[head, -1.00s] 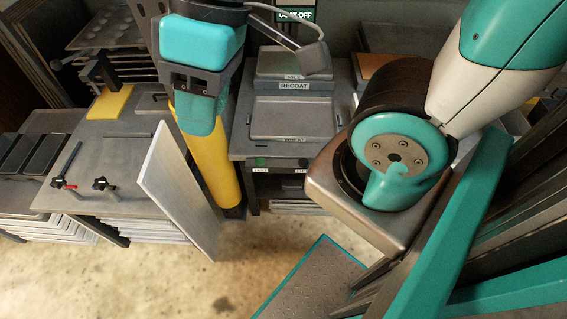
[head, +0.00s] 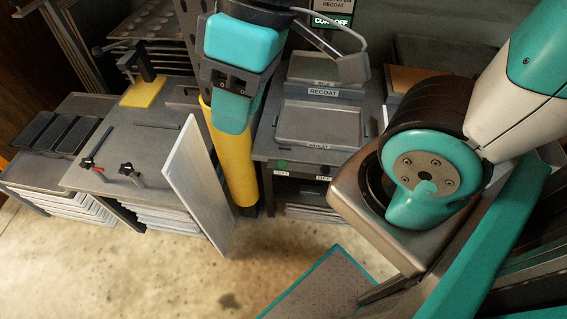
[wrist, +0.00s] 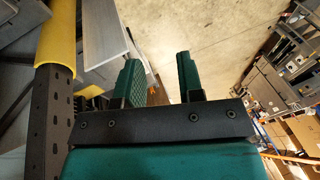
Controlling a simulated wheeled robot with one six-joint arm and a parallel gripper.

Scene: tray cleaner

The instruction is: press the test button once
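The green round button (head: 282,163) is on the front face of the grey stand, at its left end, above a small white label that seems to read TEST. In the head view my gripper (head: 233,122) hangs pointing down in front of a yellow post guard, left of the stand and apart from the button. In the wrist view my gripper (wrist: 158,76) has its two green fingers spread, with nothing between them. The button does not show clearly in the wrist view.
A dark button (head: 325,170) with its own label sits right of the green one. The stand carries a shallow tray (head: 318,125). A pale panel (head: 197,185) leans left of the yellow post guard (head: 236,170). A steel table (head: 125,150) stands left. The floor in front is clear.

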